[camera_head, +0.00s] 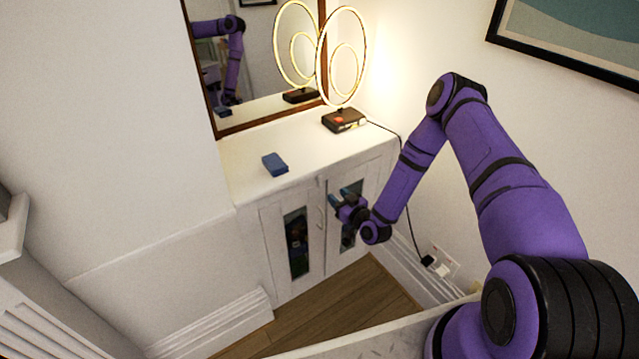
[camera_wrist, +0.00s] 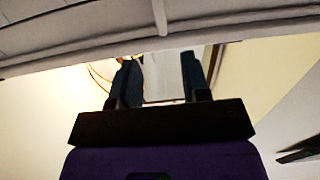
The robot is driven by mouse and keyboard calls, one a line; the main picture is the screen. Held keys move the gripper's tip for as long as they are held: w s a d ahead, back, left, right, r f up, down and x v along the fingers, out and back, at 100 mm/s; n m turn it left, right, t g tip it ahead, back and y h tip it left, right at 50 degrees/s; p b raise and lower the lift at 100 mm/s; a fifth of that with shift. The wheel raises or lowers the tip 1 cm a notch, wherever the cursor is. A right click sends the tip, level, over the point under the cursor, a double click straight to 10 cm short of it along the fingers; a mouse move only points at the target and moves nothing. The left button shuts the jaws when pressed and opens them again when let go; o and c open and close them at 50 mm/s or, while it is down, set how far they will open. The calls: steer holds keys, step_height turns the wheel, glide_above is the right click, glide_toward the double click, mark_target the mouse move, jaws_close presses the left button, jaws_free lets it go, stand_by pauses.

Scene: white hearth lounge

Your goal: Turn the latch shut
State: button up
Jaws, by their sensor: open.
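A white cabinet (camera_head: 245,185) with two glass-paned doors stands against the wall in the head view. A small pale handle (camera_head: 321,217) shows near where the doors meet.
A blue box (camera_head: 275,164) lies on the cabinet top. A glowing ring lamp (camera_head: 344,120) stands behind it by a wood-framed mirror (camera_head: 265,115). A cable runs down to a wall socket (camera_head: 441,263) at right. Wooden floor (camera_head: 340,300) is clear before the cabinet.

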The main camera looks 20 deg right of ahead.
mark_target(320, 183)
steer(key=shift+t, duration=0.3)
steer(key=x, duration=0.3)
steer(key=f+x, duration=0.1)
steer(key=x, duration=0.6)
steer(key=shift+a+f, duration=0.15)
steer(key=shift+a, duration=0.05)
jaws_close()
